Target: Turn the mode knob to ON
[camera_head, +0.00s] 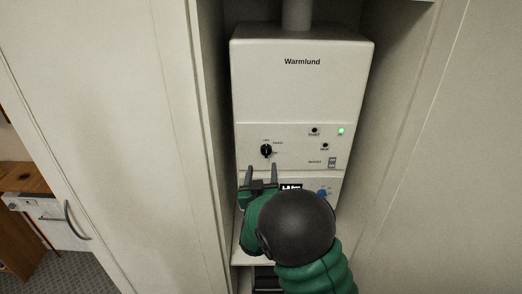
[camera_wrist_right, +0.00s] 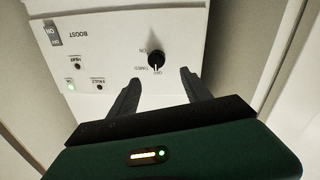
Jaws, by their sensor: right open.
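The mode knob (camera_head: 266,151) is a small black dial on the white Warmlund boiler (camera_head: 300,85), left of centre on its panel. It also shows in the right wrist view (camera_wrist_right: 155,60), where the picture is upside down. Its pale pointer mark appears to face the OFF label; TIMED and ON labels sit around it. My right gripper (camera_head: 260,168) is open and empty, just below the knob in the head view. In the wrist view its two fingers (camera_wrist_right: 160,77) point at the knob, one to each side, with the tips apart from it. My left gripper is not in view.
Cupboard walls stand close on both sides of the boiler. The panel also has a lit green lamp (camera_head: 341,131), dark FAULT and HEAT lamps, and a BOOST switch (camera_head: 332,162). A blue knob (camera_head: 322,194) and a display (camera_head: 291,187) sit lower, near my right arm.

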